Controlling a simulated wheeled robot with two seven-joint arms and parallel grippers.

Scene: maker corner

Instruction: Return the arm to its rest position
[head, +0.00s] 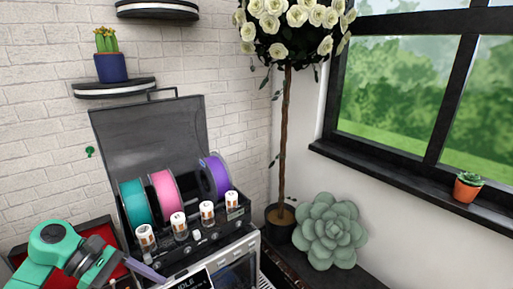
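A teal and dark grey arm comes in at the lower left, and I take it to be my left arm. Its dark end, my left gripper (104,268), is near the front left of the machine with the spools. A thin purple piece (146,271) shows just right of this dark end. I cannot tell whether the gripper holds it or whether the fingers are open or shut. My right gripper is not in view.
The machine (228,247) has an open dark lid (150,130) and teal (135,203), pink (165,195) and purple (214,176) spools. A red-lined case (97,232) lies behind the arm. A potted rose tree (286,150) and a large succulent (329,232) stand right.

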